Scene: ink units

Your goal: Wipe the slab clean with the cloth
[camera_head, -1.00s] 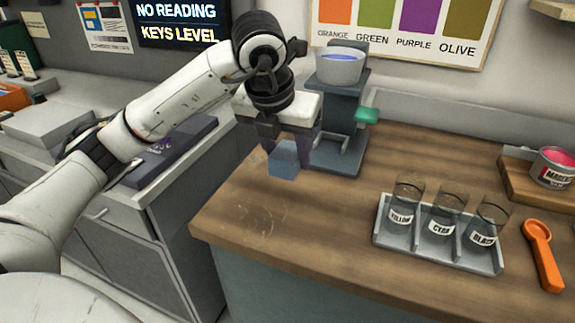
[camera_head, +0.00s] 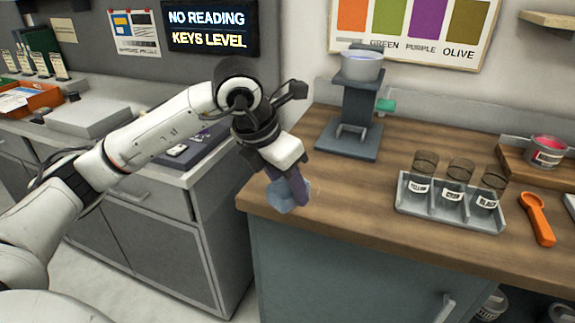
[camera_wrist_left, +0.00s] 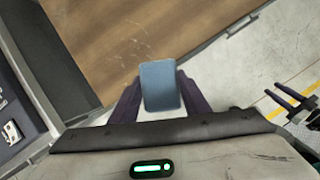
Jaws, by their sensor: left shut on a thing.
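The blue cloth (camera_head: 277,193) is a small folded pad, held by my left gripper (camera_head: 290,192) at the front left corner of the wooden slab (camera_head: 345,205). In the left wrist view the cloth (camera_wrist_left: 160,86) sits between the two dark fingers, which are shut on it. There it appears against the pale floor, just past the slab's edge. Faint pale scratch-like marks (camera_wrist_left: 138,48) show on the wood (camera_wrist_left: 110,30) beyond the cloth. I cannot tell whether the cloth touches the slab.
A dark stand with a bowl (camera_head: 361,68) stands at the back of the slab. A grey rack (camera_head: 450,210) with labelled jars, an orange scoop (camera_head: 537,218) and a pink-filled tin (camera_head: 546,152) are to the right. A grey counter (camera_head: 190,175) stands left across a gap.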

